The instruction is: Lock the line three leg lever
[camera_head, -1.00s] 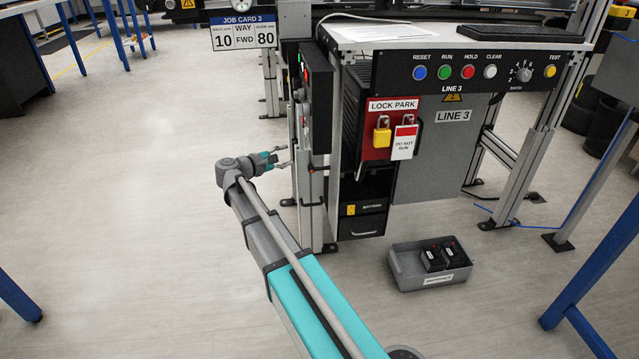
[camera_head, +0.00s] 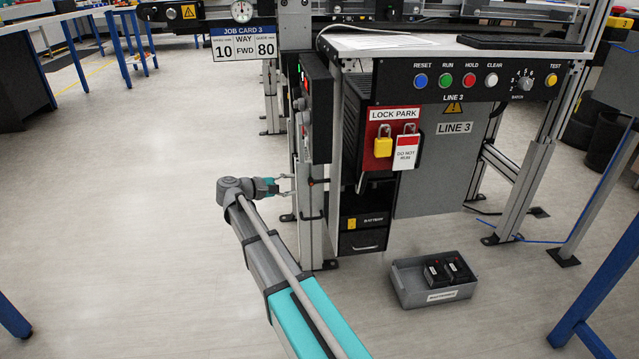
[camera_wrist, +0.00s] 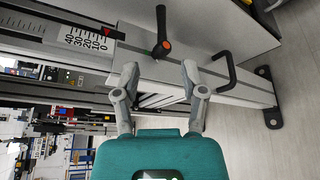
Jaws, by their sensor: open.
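The line three leg (camera_head: 311,225) is an upright aluminium profile at the front left of the Line 3 machine. A black leg lever with an orange end (camera_wrist: 163,42) sticks out from it in the wrist view. In the head view, the lever (camera_head: 313,182) is small, and its lock position cannot be read. My gripper (camera_head: 286,185) is left of the leg at about lever height. In the wrist view, my gripper (camera_wrist: 158,88) has its fingers apart, with nothing between them. The lever lies beyond the fingertips, apart from them.
A black handle (camera_wrist: 225,75) is on the leg beside the lever, and a printed scale (camera_wrist: 85,38) is nearby. A grey bin (camera_head: 437,296) with black batteries sits on the floor. A lock park board (camera_head: 379,160) hangs right of the leg. Floor left of my arm is clear.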

